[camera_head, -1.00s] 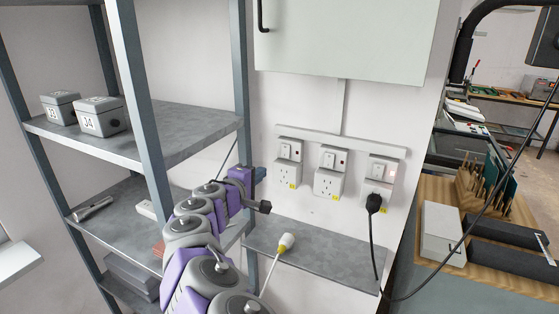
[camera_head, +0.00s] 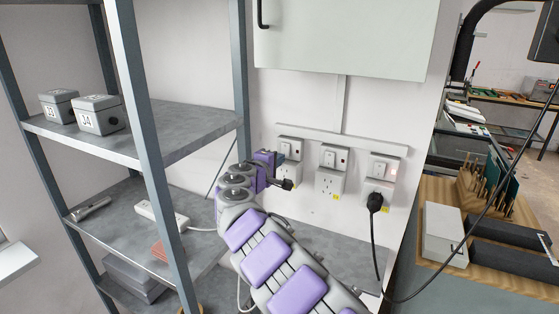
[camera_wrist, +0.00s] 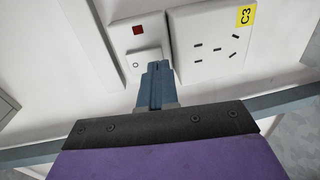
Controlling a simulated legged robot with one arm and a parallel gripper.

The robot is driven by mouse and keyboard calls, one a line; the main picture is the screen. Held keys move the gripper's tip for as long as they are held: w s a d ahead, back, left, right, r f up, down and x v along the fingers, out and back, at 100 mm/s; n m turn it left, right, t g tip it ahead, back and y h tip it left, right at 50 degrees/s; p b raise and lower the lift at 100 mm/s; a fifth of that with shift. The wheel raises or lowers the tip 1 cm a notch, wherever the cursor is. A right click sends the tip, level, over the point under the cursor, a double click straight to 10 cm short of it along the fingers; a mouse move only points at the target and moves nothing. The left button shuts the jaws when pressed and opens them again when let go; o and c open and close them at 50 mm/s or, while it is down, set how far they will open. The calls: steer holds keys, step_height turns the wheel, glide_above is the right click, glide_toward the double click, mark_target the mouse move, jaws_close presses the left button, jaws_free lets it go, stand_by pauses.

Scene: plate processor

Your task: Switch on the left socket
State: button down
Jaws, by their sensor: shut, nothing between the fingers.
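The left socket (camera_head: 291,147) is a white wall unit with a switch box above a three-pin outlet. In the wrist view its outlet plate (camera_wrist: 212,42) carries a yellow C3 label. Its white rocker switch (camera_wrist: 144,59) sits beside the plate below a dark red indicator (camera_wrist: 139,29). In the wrist view the closed fingertips (camera_wrist: 160,67) overlap the lower right edge of the switch. I cannot tell whether they touch it.
The middle socket (camera_head: 329,172) is empty. The right socket (camera_head: 380,166) holds a black plug (camera_head: 375,202) with a hanging cable. A wall cabinet (camera_head: 345,40) is above. A metal rack (camera_head: 150,170) stands close on the left, and a shelf (camera_head: 340,258) lies below the sockets.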

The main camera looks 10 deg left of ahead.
steer(key=shift+w+d, duration=0.25)
steer(key=shift+w, duration=0.45)
steer(key=shift+w+f, duration=0.1)
steer(key=shift+f, duration=0.1)
steer(key=s+a+f, duration=0.1)
steer(key=s+a, duration=0.1)
steer(key=s, duration=0.4)
steer(key=s+a, duration=0.2)
steer(key=s, duration=0.5)
steer(key=shift+a+f, duration=0.35)
steer(key=shift+a, duration=0.05)
